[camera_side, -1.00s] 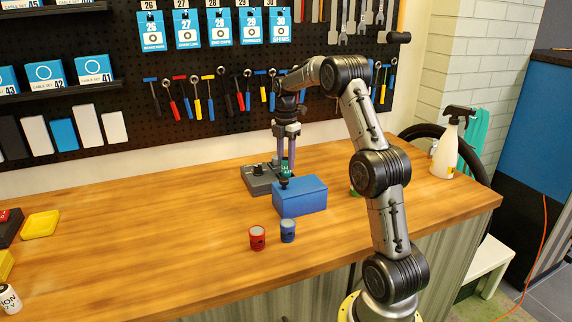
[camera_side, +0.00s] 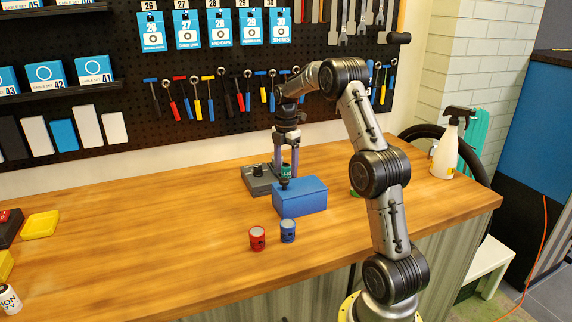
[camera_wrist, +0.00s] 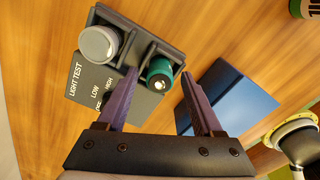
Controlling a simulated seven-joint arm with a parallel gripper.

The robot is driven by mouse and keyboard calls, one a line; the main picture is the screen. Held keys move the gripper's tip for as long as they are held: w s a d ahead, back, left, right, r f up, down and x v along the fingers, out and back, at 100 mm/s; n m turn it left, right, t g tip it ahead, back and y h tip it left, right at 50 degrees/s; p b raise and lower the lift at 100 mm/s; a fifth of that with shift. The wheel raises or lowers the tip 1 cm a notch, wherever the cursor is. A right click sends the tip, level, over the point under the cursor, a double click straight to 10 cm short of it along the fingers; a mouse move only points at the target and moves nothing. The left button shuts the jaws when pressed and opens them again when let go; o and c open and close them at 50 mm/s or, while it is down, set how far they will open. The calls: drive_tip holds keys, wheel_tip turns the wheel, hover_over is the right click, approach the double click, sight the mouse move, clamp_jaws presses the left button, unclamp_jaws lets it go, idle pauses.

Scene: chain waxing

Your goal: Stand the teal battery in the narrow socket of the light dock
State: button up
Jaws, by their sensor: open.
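The teal battery (camera_side: 286,171) is between my spread fingers at the right end of the dark grey light dock (camera_side: 254,187). In the wrist view, the battery (camera_wrist: 158,70) is at the dock's right-hand socket, its round end towards the camera. How deep it sits and whether it is fully upright are hard to tell. In the side view its dark lower end overlaps the blue box's back left corner. My gripper (camera_side: 286,166) is open, with a purple finger on each side of the battery. A grey round piece (camera_wrist: 98,44) fills the dock's left position.
A blue box (camera_side: 300,200) stands close to the dock, in front and right. A red cylinder (camera_side: 257,241) and a blue cylinder (camera_side: 288,233) stand in front of it. A green object (camera_side: 355,192) is partly hidden behind my arm. The bench to the left is mostly clear.

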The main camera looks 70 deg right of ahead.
sight(286, 165)
wheel_tip(286, 165, up, 11)
drive_tip(key=a+r+m+t, duration=0.1)
drive_tip(key=a+r+m, duration=0.3)
drive_tip(key=a, duration=0.6)
drive_tip(key=s+a+r+m+t+h, duration=0.1)
drive_tip(key=s+a, duration=0.1)
drive_tip(key=a, duration=0.4)
drive_tip(key=s+a+r+m+t, duration=0.1)
drive_tip(key=s+a+r+m, duration=0.15)
drive_tip(key=a, duration=0.35)
drive_tip(key=s+a+f+m+t, duration=0.1)
drive_tip(key=s+a+f+m, duration=0.2)
drive_tip(key=s+a, duration=0.3)
drive_tip(key=s+a+f+m+t+y, duration=0.1)
drive_tip(key=s+a+f+m, duration=0.2)
drive_tip(key=s+a+f, duration=0.3)
drive_tip(key=shift+s+a+m+t, duration=0.3)
drive_tip(key=shift+s+m, duration=0.05)
drive_tip(key=shift+s, duration=0.9)
